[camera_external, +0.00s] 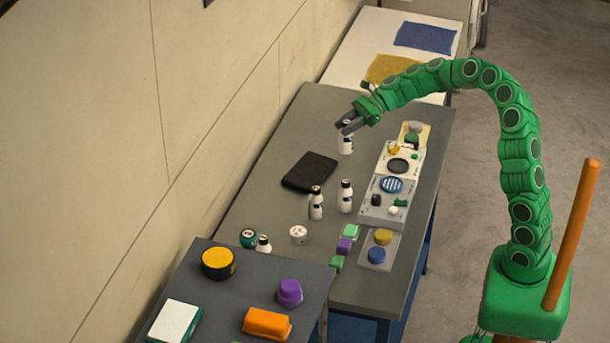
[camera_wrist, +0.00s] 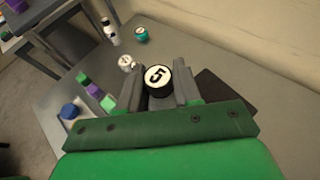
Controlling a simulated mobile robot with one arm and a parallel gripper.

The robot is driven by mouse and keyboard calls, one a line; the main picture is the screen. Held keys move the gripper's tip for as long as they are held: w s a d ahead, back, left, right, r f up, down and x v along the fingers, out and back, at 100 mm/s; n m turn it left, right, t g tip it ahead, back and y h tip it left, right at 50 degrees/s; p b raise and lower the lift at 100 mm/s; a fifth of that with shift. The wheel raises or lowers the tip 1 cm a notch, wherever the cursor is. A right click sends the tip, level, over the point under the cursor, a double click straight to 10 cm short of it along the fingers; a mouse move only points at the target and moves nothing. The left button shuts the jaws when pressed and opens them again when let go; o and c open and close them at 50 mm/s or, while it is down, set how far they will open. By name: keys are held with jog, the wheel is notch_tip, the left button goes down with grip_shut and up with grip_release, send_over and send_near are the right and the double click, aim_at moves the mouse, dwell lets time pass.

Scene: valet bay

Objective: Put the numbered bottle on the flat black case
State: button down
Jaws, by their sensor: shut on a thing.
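The numbered bottle is white with a black cap bearing a white disc marked 5 (camera_wrist: 158,75); in the external view it shows as a white bottle (camera_external: 346,144). My gripper (camera_external: 349,126) is shut on it near its top, with one finger on each side in the wrist view (camera_wrist: 160,88). The bottle is upright; I cannot tell how far its base is above the table. The flat black case (camera_external: 310,171) lies on the grey table, left of and nearer than the bottle. In the wrist view the case (camera_wrist: 226,92) is right of my gripper, partly hidden by it.
A grey control panel (camera_external: 385,210) lies to the right. A white round item (camera_external: 298,234), a teal round item (camera_external: 248,238) and small blocks (camera_external: 344,245) are nearer. The wall runs along the left.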

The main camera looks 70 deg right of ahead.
jog(key=w+d+f, duration=0.4)
jog(key=w+f, duration=0.9)
dwell(0.9)
jog(key=shift+f, duration=0.1)
jog(key=c, duration=0.8)
grip_release()
